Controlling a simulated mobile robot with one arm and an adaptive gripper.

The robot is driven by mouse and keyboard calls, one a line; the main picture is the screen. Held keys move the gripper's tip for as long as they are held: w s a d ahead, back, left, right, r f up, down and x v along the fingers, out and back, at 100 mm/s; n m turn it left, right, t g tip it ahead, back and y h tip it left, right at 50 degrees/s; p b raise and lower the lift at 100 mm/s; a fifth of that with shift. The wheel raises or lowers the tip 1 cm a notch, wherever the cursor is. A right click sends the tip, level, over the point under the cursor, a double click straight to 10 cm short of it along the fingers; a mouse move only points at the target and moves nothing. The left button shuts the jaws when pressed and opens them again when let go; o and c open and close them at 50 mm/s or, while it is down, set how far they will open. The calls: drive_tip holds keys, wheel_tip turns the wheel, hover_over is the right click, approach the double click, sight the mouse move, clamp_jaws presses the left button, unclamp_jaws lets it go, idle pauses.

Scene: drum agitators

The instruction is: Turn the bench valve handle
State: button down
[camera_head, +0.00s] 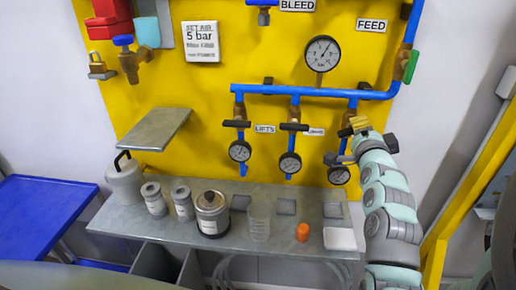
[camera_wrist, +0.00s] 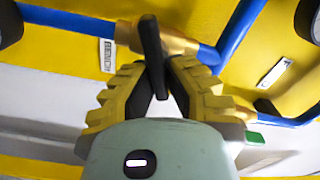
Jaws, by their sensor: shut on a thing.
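The valve with the black bar handle (camera_wrist: 151,45) is on the blue pipework in the wrist view. My gripper (camera_wrist: 158,72) has its yellow ridged fingers closed on this handle from both sides, with part of the bar sticking out past the tips. In the head view my gripper (camera_head: 354,126) is at the rightmost of the three lower valves. Only a dark end of that handle (camera_head: 344,132) shows beside the fingers. A small label (camera_head: 314,132) to its left is too small to read surely. A pressure gauge (camera_head: 339,175) hangs below this valve.
The LIFTS valve (camera_head: 237,124) and the middle valve (camera_head: 294,127) stand to the left. A grey shelf (camera_head: 270,245) below carries cans, a clear cup (camera_head: 259,221) and an orange cap (camera_head: 302,232). A green-handled valve (camera_head: 411,66) is above right.

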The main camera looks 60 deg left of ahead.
drive_tip(key=shift+w+d+f+m+b, duration=0.1)
drive_tip(key=shift+f+m+b, duration=0.2)
drive_tip(key=shift+m+b, duration=0.7)
drive_tip(key=shift+f+m, duration=0.1)
drive_tip(key=shift+m, duration=1.5)
drive_tip(key=c, duration=1)
unclamp_jaws()
drive_tip(key=v, duration=0.7)
drive_tip(key=shift+s, duration=0.25)
